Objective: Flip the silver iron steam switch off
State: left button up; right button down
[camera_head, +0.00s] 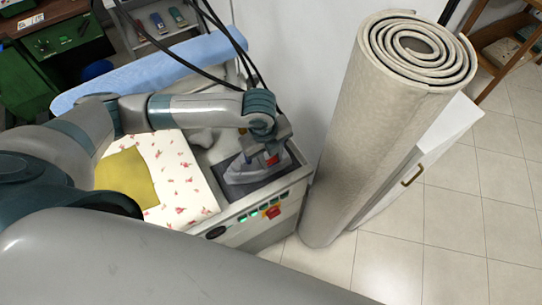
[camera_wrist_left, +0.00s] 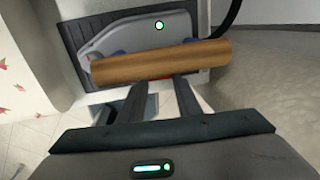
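The silver iron (camera_head: 247,176) rests on a dark pad at the right end of the ironing station. In the left wrist view the iron (camera_wrist_left: 138,42) shows a grey body, a wooden handle (camera_wrist_left: 160,62) and a small lit green round spot (camera_wrist_left: 159,25). My left gripper (camera_head: 268,147) is over the iron, partly hiding it. In the wrist view its two fingers (camera_wrist_left: 159,86) are apart, with their tips at the near edge of the handle; I cannot tell whether they touch it. I cannot tell which part is the steam switch. My right gripper is out of view.
The station's front panel (camera_head: 237,234) has green buttons and a red switch (camera_head: 273,211). A flowered cloth (camera_head: 180,197) with a yellow-green cloth (camera_head: 126,178) lies left of the iron. A tall rolled carpet (camera_head: 365,130) stands close on the right. Black cables hang behind.

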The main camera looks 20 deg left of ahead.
pick_arm(q)
jog(key=shift+c, duration=1)
jog(key=shift+r+p, duration=0.15)
jog(key=shift+p, duration=0.15)
jog(key=shift+w+d+g+y+p, duration=0.15)
jog(key=shift+g+y+p, duration=0.25)
jog(key=shift+p, duration=0.5)
jog(key=o, duration=1)
jog(key=shift+o, duration=0.2)
